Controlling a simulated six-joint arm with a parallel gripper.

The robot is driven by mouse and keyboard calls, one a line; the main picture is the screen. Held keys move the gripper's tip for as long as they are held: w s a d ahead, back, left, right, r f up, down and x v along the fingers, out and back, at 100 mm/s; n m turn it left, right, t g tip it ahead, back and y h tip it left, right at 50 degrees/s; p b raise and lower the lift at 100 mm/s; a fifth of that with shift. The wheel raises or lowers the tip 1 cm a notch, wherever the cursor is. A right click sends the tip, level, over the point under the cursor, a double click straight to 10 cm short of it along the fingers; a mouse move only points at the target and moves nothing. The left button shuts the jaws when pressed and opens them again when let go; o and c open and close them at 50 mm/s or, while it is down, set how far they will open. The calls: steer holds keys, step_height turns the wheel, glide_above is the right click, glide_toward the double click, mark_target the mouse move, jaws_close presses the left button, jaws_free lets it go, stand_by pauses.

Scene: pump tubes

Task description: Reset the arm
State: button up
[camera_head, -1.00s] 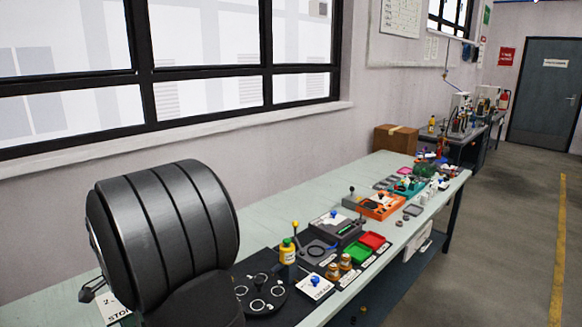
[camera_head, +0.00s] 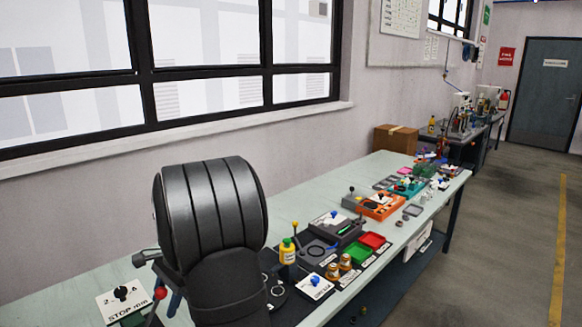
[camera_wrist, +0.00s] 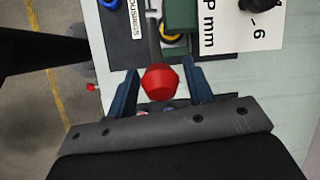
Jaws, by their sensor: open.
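My gripper (camera_wrist: 161,70) is open in the wrist view. Its two blue fingers stand apart on either side of a red ball knob (camera_wrist: 160,82) on a grey lever. I see a gap between the knob and each finger. In the head view the red knob (camera_head: 160,293) shows at the lower left, beside part of a blue finger. My black arm hides most of the gripper there.
A white "STOP mm" card (camera_head: 122,300) with a black knob lies beside the lever.

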steer(key=shift+v, duration=1.45)
jaws_close()
steer(key=w+d+r+t+h, duration=0.3)
steer(key=r+h, duration=0.1)
steer(key=r, duration=0.6)
step_height(320, 180, down, 8)
steer(key=s+a, duration=0.2)
steer(key=shift+a+f, duration=0.2)
steer(key=shift+a, duration=0.15)
